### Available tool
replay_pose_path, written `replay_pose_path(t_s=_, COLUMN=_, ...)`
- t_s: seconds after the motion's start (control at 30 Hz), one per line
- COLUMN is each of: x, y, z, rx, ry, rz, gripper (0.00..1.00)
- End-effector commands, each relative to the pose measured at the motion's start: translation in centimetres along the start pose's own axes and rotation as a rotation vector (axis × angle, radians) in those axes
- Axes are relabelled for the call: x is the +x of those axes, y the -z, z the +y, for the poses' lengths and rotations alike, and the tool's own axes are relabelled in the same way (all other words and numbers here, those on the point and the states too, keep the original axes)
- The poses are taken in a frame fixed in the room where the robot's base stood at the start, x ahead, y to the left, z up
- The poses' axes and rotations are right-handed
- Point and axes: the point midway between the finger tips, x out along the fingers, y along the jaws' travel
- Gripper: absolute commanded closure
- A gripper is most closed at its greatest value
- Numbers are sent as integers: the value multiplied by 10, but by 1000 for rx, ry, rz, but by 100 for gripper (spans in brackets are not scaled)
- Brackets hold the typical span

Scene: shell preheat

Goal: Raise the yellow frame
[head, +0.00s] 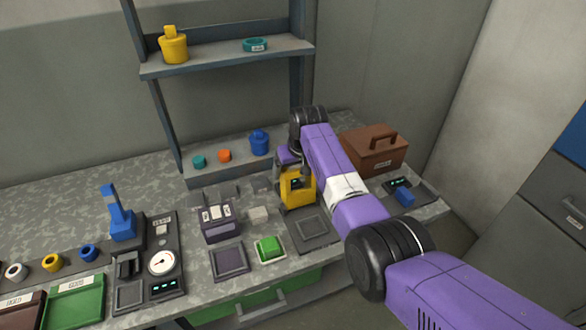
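The yellow frame (299,199) stands upright on the bench near the middle of the head view, behind a dark square plate (311,229). A small dark display with green marks shows at its upper part. My purple arm reaches in from the lower right, and my gripper (289,168) points down at the frame's top. The gripper's fingers are mostly hidden by the hand and the frame, so I cannot tell whether they touch it or are closed on it.
A dark grey box (220,230) and a green block (269,249) stand left of the frame. A brown case (374,152) and a blue block (405,197) are to the right. A shelf rack (225,57) rises behind. A press with a blue lever (121,222) stands at left.

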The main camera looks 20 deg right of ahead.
Motion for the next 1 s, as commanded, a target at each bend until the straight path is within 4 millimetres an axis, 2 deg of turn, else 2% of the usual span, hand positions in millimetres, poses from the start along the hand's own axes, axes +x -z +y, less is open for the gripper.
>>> replay_pose_path(t_s=0.37, x=0, y=1, z=0, rx=0, ry=-1, rz=4, gripper=87)
replay_pose_path(t_s=0.4, x=0, y=1, z=0, rx=0, ry=-1, rz=4, gripper=11)
replay_pose_path(t_s=0.43, x=1, y=0, z=0, rx=0, ry=-1, rz=4, gripper=5)
replay_pose_path(t_s=0.77, x=0, y=-1, z=0, rx=0, ry=0, rz=0, gripper=5)
replay_pose_path(t_s=1.0, x=-19, y=0, z=0, rx=0, ry=0, rz=2, gripper=5)
